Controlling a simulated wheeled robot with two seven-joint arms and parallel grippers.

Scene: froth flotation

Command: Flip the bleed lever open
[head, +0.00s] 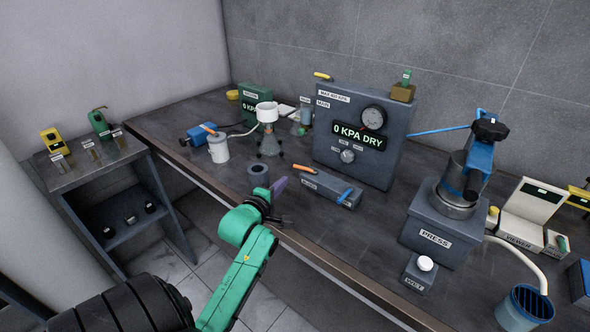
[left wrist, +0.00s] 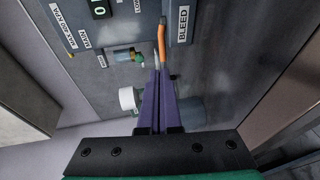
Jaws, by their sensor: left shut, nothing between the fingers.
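The bleed block (head: 328,188) is a low dark grey box in front of the main panel, with an orange lever (head: 304,170) at its left end and a blue one (head: 345,195) at its right. In the left wrist view the orange lever (left wrist: 161,42) lies beside the BLEED label (left wrist: 183,25). My left gripper (head: 280,184) has purple fingers, shut and empty, left of the block near the bench edge. In the left wrist view its fingertips (left wrist: 162,72) appear just below the orange lever's end; contact cannot be told. My right gripper is not in view.
The main panel (head: 322,140) reads 0 KPA DRY and has a gauge (head: 373,117). A dark grey cylinder (head: 258,174) stands close behind my left gripper. A funnel stand (head: 268,130) and a white cup (head: 218,148) are farther left; the press (head: 433,232) is right.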

